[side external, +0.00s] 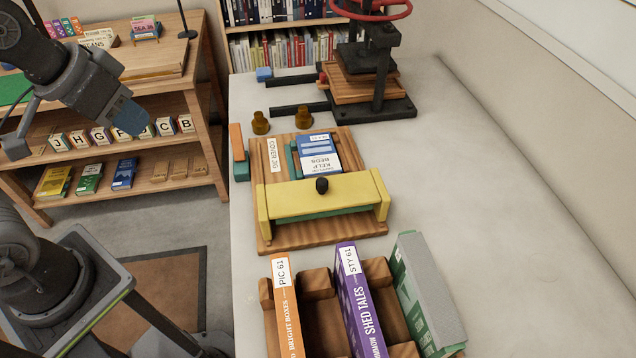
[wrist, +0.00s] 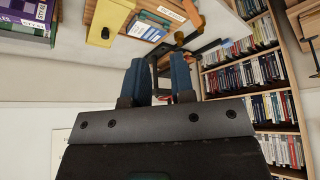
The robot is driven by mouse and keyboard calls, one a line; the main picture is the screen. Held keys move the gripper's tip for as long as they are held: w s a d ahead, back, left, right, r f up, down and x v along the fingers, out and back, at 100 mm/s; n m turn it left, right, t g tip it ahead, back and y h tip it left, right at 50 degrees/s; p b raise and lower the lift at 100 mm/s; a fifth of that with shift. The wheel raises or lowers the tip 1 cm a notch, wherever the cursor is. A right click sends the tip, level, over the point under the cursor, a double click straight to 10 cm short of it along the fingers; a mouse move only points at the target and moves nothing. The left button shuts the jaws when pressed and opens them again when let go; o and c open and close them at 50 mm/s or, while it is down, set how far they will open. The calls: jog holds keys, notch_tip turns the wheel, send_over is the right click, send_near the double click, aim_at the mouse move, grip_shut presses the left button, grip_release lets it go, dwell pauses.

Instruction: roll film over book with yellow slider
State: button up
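The yellow slider (side external: 350,196) is a bridge with a black knob (side external: 321,185) on the wooden cover jig (side external: 268,178). A teal strip shows under its front edge. The blue book (side external: 318,143), labelled KELP BEDS, lies flat behind the slider. I cannot make out clear film on it. The wrist view also shows the slider (wrist: 110,17) and book (wrist: 146,29), upside down. My gripper (wrist: 158,82) is open and empty, its blue fingers apart. In the side view it is raised at the upper left, clear of the bench and well away from the slider.
A wooden rack (side external: 316,283) with orange, purple and green books stands in front of the jig. Two brass knobs (side external: 303,117) sit behind it. A press (side external: 375,75) with a red wheel stands farther back. The bench's right side (side external: 510,190) is clear. Shelves stand left.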

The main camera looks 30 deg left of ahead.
jog(key=o, duration=0.4)
jog(key=shift+g, duration=0.9)
jog(key=w+d, duration=0.1)
jog(key=w, duration=0.1)
jog(key=w+d+r, duration=0.1)
jog(key=w, duration=0.2)
jog(key=w+d+r, duration=0.1)
jog(key=w+d, duration=0.1)
jog(key=shift+w+d, duration=0.1)
jog(key=shift+w, duration=0.15)
jog(key=shift+o, duration=0.4)
jog(key=w+d+g, duration=0.1)
jog(key=w+d, duration=0.2)
jog(key=w, duration=0.1)
jog(key=shift+w+d+f, duration=0.3)
jog(key=shift+d+f, duration=0.1)
jog(key=g, duration=0.2)
send_over(322, 181)
notch_tip(322, 181, down, 8)
notch_tip(322, 181, down, 13)
jog(key=shift+r, duration=0.15)
jog(key=shift+c, duration=0.4)
grip_shut()
